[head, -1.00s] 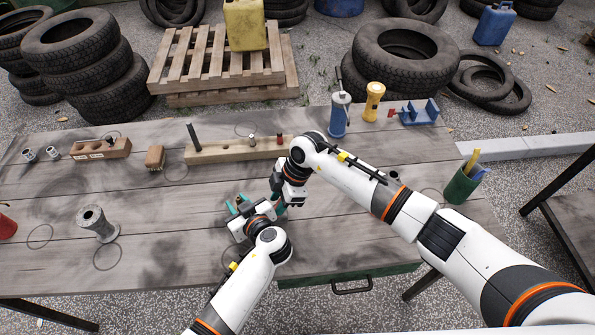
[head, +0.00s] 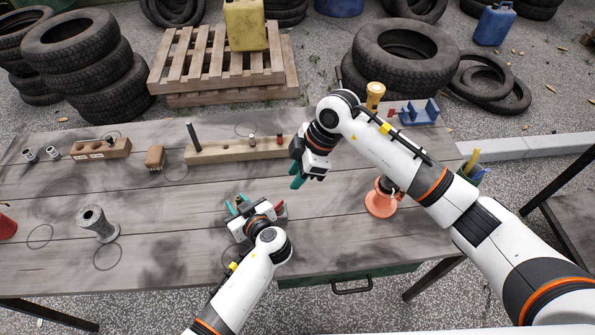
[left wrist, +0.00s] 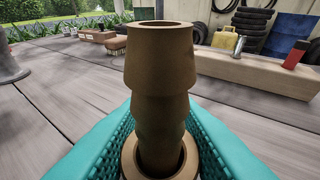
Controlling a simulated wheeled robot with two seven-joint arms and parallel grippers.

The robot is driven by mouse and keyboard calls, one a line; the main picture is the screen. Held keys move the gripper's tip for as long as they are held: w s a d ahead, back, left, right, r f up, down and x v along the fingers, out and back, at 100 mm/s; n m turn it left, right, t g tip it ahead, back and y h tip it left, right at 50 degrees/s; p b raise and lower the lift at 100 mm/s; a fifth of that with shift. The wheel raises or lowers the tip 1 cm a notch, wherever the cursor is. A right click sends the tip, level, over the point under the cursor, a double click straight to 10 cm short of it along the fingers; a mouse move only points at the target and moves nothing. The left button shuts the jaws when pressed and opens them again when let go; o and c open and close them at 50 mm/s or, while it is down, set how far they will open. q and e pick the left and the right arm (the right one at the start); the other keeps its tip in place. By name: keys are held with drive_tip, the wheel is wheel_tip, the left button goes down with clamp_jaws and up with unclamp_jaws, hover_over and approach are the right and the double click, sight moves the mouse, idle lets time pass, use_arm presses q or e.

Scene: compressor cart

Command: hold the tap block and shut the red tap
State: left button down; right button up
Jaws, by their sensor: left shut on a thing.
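My left gripper (head: 238,204) is low over the middle of the bench, shut on the tap block. In the left wrist view the block shows as a brass, stepped hose fitting (left wrist: 160,75) standing upright between the teal fingers. In the head view my left gripper and wrist hide most of the block. A small red part, likely the red tap (head: 281,209), shows just right of the left gripper. My right gripper (head: 297,179) is above the bench, up and right of the red part and apart from it. Its teal fingers show, but their gap is unclear.
A wooden rail (head: 225,151) with a dark peg lies behind the grippers. A metal spool (head: 95,222) and a brush (head: 155,157) are to the left. An orange flared object (head: 381,200) stands under my right arm. The bench's front left is clear.

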sight(278, 203)
drive_tip(key=a+f+n+g, duration=0.1)
drive_tip(key=f+n, duration=0.1)
drive_tip(key=f, duration=0.1)
drive_tip(key=a+f+n+g, duration=0.1)
drive_tip(key=a+f+n, duration=0.1)
drive_tip(key=f+n, duration=0.1)
drive_tip(key=a+f+n+g+h, duration=0.1)
drive_tip(key=f+n, duration=0.2)
drive_tip(key=f, duration=0.2)
drive_tip(key=shift+a+f, duration=0.15)
drive_tip(key=shift+a, duration=0.25)
idle(0.5)
clamp_jaws()
